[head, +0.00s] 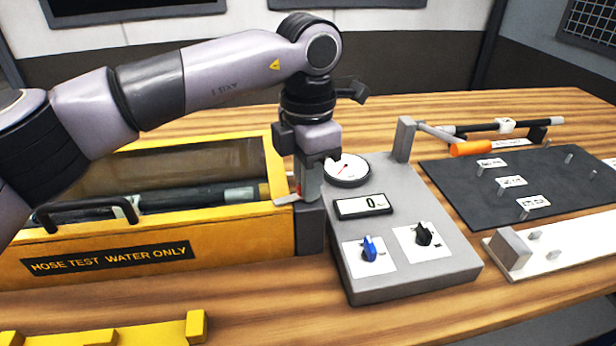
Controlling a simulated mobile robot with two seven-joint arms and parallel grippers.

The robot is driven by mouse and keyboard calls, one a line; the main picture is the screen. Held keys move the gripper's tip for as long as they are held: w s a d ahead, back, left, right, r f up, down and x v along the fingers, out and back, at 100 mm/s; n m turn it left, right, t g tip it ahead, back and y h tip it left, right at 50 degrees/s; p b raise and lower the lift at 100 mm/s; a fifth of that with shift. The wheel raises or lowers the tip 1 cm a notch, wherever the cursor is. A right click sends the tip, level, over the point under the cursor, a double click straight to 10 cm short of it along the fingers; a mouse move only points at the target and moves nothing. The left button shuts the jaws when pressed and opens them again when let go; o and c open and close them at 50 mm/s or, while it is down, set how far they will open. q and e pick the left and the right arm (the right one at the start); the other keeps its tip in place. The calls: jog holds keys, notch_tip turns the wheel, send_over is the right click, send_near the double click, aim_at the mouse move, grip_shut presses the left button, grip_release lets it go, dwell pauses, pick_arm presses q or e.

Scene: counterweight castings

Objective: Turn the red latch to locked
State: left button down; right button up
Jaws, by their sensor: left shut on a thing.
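My left gripper (310,184) points down at the right end of the yellow hose test box (230,240). It is shut on the red latch (292,184), of which only a small red sliver shows beside the fingers. The gripper hides the rest of the latch, so I cannot tell which way it is turned. The latch sits by a dark grey block (311,228) between the box and the grey console. My right gripper is not in view.
The grey console (400,277) stands close on the right, with a round gauge (347,170), a display reading 0 (363,206), a blue knob (369,248) and a black knob (424,234). An orange-handled lever (471,148) and a dark pegged mat (460,185) lie further right.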

pick_arm(q)
jog(key=shift+m, duration=1.3)
jog(key=c, duration=1.2)
grip_release()
jog(key=shift+o, duration=0.2)
jog(key=shift+r, duration=0.1)
notch_tip(320, 180, up, 7)
jog(key=shift+r, duration=0.1)
jog(key=shift+s, duration=0.1)
